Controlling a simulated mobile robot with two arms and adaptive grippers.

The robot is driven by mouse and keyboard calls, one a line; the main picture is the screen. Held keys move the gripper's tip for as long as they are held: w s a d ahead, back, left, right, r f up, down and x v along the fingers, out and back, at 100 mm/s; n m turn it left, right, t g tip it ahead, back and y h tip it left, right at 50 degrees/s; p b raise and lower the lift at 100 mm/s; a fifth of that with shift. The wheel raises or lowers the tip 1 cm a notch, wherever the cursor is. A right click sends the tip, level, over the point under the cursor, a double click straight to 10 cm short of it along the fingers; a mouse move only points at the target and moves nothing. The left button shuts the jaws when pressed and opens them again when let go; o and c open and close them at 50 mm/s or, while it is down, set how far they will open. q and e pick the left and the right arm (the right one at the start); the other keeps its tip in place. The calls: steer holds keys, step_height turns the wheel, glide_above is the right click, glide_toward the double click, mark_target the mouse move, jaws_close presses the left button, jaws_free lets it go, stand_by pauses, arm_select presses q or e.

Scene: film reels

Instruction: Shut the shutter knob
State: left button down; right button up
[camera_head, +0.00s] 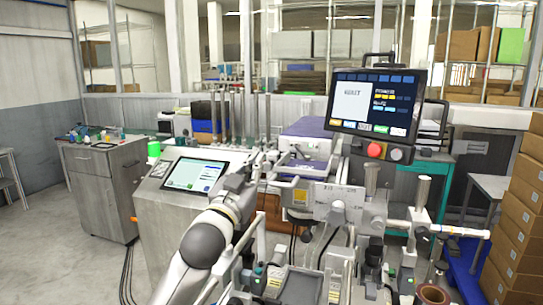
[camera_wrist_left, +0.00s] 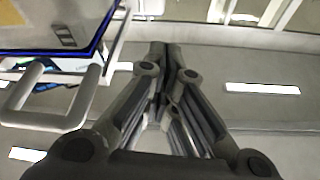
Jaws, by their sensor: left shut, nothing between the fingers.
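My left arm rises from the bottom of the head view, and its gripper (camera_head: 266,161) is beside the machine, right of the small tilted touchscreen. In the left wrist view the left gripper (camera_wrist_left: 162,50) is shut, its fingertips together and empty. I cannot tell for sure which part is the shutter knob. A red round knob (camera_head: 375,150) and a grey one (camera_head: 396,154) sit under the large screen (camera_head: 375,103), right of and apart from the gripper. My right gripper is not seen.
The small touchscreen (camera_head: 196,174) stands on a grey cabinet close to my left arm. A white handle (camera_wrist_left: 45,95) and a blue-edged panel (camera_wrist_left: 55,25) are left of the fingers. Rods and brackets crowd the front. Cardboard boxes (camera_head: 515,215) are stacked at right. Floor at left is clear.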

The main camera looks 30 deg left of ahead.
arm_select(q)
step_height(320, 180, up, 4)
steer(key=f+p, duration=0.1)
steer(key=p, duration=0.2)
glide_above(269, 168)
steer(key=s+d, duration=0.1)
steer(key=s, duration=0.1)
steer(key=shift+a+f+p, duration=0.15)
steer(key=shift+f, duration=0.75)
steer(key=shift+a+f+p, duration=0.15)
steer(key=shift+f, duration=0.7)
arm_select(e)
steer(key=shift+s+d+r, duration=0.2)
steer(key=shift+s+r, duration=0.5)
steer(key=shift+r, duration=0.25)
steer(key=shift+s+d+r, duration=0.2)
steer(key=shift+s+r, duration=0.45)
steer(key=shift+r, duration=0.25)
arm_select(q)
steer(key=shift+f+b, duration=1.3)
steer(key=shift+f, duration=0.85)
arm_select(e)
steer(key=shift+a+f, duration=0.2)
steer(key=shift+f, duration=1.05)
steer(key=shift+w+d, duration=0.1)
